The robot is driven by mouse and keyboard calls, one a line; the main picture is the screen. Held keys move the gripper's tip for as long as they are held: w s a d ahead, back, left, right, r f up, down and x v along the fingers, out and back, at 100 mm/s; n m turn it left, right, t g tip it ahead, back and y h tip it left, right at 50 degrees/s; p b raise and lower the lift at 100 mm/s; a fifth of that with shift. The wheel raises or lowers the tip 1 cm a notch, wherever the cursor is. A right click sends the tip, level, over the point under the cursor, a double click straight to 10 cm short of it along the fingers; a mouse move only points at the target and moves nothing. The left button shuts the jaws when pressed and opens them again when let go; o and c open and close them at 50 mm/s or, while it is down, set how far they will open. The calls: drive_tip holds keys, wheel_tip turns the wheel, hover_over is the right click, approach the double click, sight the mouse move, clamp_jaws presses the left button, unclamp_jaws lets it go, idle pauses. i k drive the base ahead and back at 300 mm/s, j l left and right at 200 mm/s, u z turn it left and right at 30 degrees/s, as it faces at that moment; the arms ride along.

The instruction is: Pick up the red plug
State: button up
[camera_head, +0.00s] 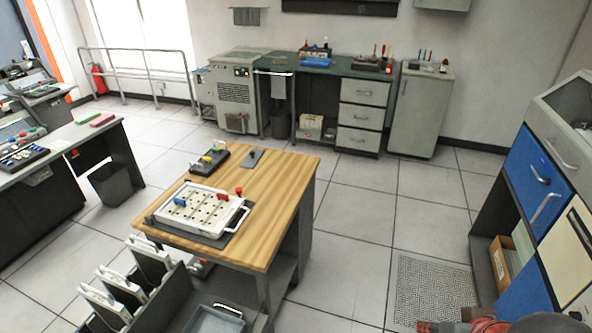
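A small red plug (239,191) stands at the right back corner of a white board with rows of holes (195,213). The board has a metal handle at its right side and rests on a wooden-topped table (285,165). I cannot tell if the plug sits in a hole or just beside the board. Another small red spot shows just left of it. A blue plug (180,201) is at the board's left side. My gripper is not in view; only a blurred part, probably of my arm, shows at the bottom right edge.
A dark tray with small yellow parts (208,160) and a dark plate (251,158) lie at the table's back. A rack of white handled panels (150,258) stands at the front left. A cabinet with blue drawers (538,170) is at right. Floor between is free.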

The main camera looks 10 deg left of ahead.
sight(220, 195)
drive_tip(key=i+l, duration=0.1)
drive_tip(key=i, duration=0.4)
drive_tip(key=i+l, duration=0.1)
drive_tip(key=i, duration=0.4)
drive_tip(key=i+l, duration=0.15)
drive_tip(key=i, duration=0.35)
drive_tip(key=i+u, duration=0.2)
drive_tip(key=u, duration=0.25)
drive_tip(key=i+u, duration=0.15)
drive_tip(key=u, duration=0.3)
drive_tip(key=i+u, duration=0.2)
drive_tip(key=u, duration=0.2)
drive_tip(key=i+l+u, duration=0.1)
drive_tip(key=u, duration=0.35)
drive_tip(key=i+u, duration=0.25)
drive_tip(key=u, duration=0.2)
drive_tip(key=i+l+u, duration=0.1)
drive_tip(key=i+u, duration=0.15)
drive_tip(key=u, duration=0.2)
drive_tip(key=i+l+u, duration=0.2)
drive_tip(key=u, duration=0.25)
